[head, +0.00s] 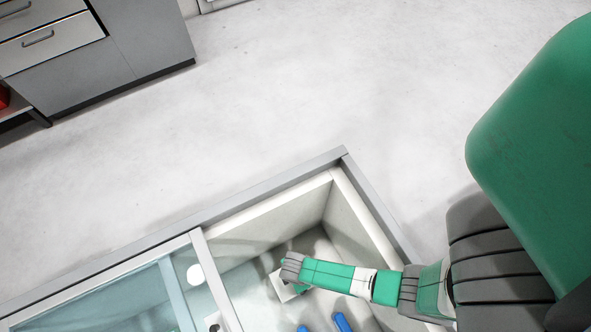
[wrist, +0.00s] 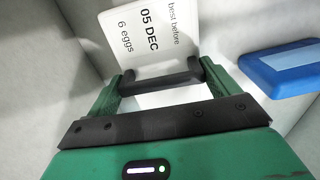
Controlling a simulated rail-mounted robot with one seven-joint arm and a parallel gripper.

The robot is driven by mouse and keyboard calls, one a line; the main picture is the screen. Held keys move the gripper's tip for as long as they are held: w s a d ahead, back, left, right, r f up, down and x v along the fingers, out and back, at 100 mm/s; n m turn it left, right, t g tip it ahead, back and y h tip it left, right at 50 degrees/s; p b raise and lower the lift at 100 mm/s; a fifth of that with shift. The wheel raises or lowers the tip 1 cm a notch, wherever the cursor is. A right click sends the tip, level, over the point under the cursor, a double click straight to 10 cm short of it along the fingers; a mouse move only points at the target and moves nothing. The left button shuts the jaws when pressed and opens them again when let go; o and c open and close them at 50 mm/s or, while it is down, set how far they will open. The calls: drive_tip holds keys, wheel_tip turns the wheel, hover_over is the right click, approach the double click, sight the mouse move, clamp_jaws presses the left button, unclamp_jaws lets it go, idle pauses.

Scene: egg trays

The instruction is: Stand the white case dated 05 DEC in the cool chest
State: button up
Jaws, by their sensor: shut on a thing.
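The white case (wrist: 150,42) shows in the wrist view with its printed label, "best before 05 DEC 6 eggs", facing the camera. My gripper (wrist: 163,80) is shut on the case, with one finger at each side of it. In the head view my arm reaches down into the open part of the cool chest (head: 262,215), and a white piece of the case (head: 281,287) shows beside my gripper (head: 297,289). The case is inside the chest walls. Whether its underside touches the chest floor cannot be told.
A blue case (wrist: 283,68) stands to the right in the wrist view. Two blue things (head: 342,322) show at the bottom of the head view inside the chest. A glass lid (head: 110,300) covers the chest's left part. Grey drawers (head: 60,45) stand far off at upper left.

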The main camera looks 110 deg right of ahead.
drive_tip(key=o, duration=1.5)
wheel_tip(320, 180, up, 8)
drive_tip(key=p, duration=0.4)
drive_tip(key=shift+f, duration=0.1)
